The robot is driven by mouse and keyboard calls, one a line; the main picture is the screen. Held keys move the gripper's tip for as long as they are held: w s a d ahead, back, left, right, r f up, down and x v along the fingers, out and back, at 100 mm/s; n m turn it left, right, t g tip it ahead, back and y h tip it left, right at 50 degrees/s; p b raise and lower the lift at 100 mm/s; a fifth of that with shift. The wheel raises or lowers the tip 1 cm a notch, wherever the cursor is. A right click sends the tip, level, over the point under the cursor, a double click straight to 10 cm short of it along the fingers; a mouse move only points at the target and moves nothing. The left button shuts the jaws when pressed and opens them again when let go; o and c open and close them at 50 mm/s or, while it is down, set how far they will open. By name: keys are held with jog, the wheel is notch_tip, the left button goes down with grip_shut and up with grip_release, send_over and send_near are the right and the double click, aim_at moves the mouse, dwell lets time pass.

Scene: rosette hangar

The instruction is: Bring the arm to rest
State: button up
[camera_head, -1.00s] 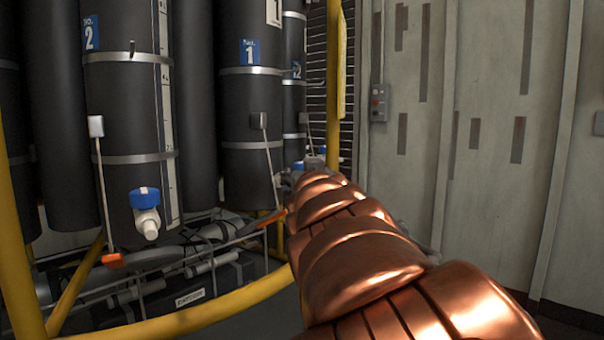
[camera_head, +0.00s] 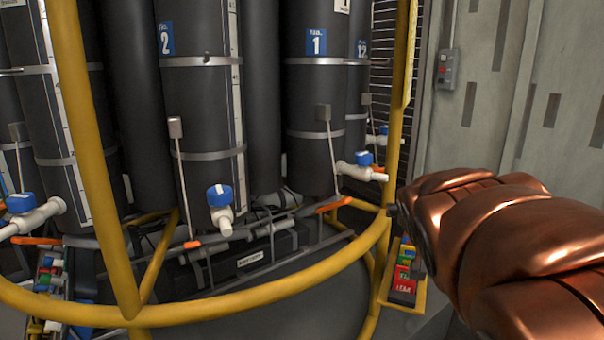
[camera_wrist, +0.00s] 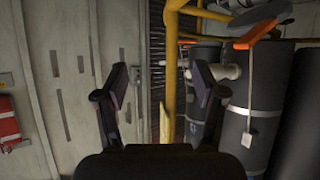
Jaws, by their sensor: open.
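My copper-coloured arm reaches in from the lower right of the head view, and its far end points toward the yellow rail. In the wrist view my gripper (camera_wrist: 160,100) shows with its two dark fingers wide apart and nothing between them. Beyond the fingers are a yellow post (camera_wrist: 172,75) and a dark slatted panel. In the head view the fingers are hidden or too small to make out at the end of the arm.
A curved yellow rail (camera_head: 240,307) rings black numbered tanks (camera_head: 318,100) with blue-capped white valves (camera_head: 220,197). A panel of coloured labels (camera_head: 405,275) hangs beside the arm. A grey wall (camera_head: 500,130) carries a switch box (camera_head: 447,69). In the wrist view a red object (camera_wrist: 9,125) sits at far left.

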jog(key=s+a+n+g+y+p, duration=0.2)
jog(key=s+g+p, duration=1.1)
jog(key=s, duration=2.1)
jog(key=a+y+p, duration=0.1)
jog(key=p, duration=0.7)
jog(key=shift+s+a+f+n+g, duration=0.2)
jog(key=shift+s+f+n+g, duration=0.1)
jog(key=shift+n+g, duration=0.1)
jog(key=shift+c, duration=0.4)
